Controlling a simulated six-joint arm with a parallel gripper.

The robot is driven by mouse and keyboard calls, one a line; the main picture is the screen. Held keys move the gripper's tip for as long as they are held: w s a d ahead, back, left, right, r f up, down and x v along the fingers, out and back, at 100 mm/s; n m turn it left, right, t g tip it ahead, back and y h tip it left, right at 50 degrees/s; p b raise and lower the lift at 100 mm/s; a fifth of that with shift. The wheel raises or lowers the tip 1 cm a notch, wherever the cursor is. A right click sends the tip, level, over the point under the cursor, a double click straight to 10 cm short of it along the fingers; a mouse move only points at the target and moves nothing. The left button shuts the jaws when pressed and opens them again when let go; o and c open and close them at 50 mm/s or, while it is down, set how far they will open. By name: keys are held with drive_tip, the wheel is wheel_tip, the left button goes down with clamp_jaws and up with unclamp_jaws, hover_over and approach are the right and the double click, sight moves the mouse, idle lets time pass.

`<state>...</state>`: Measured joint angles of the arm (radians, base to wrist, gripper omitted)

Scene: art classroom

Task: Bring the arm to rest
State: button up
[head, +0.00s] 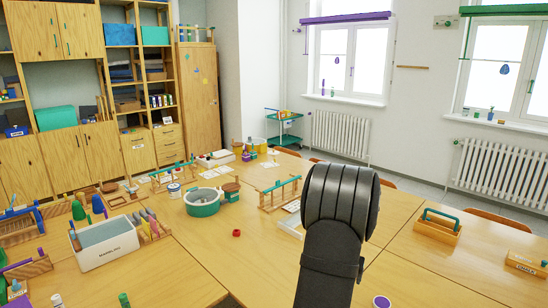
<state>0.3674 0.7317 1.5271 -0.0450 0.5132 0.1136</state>
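A thick black arm part of mine rises from the bottom edge, right of the middle, in the head view. It ends in a rounded, ribbed joint above the tables. My gripper is not in view, and I cannot tell whether it holds anything. The wooden table (266,258) stretches below and around the arm. The arm hides part of the table and part of a white item behind it.
A white bin (110,253), a teal-and-white tub (202,208), a wooden rack (280,204) and a small red ring (236,233) stand left of the arm. A wooden caddy with a teal handle (438,233) and a wooden box (525,265) are at right. Bare tabletop lies between.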

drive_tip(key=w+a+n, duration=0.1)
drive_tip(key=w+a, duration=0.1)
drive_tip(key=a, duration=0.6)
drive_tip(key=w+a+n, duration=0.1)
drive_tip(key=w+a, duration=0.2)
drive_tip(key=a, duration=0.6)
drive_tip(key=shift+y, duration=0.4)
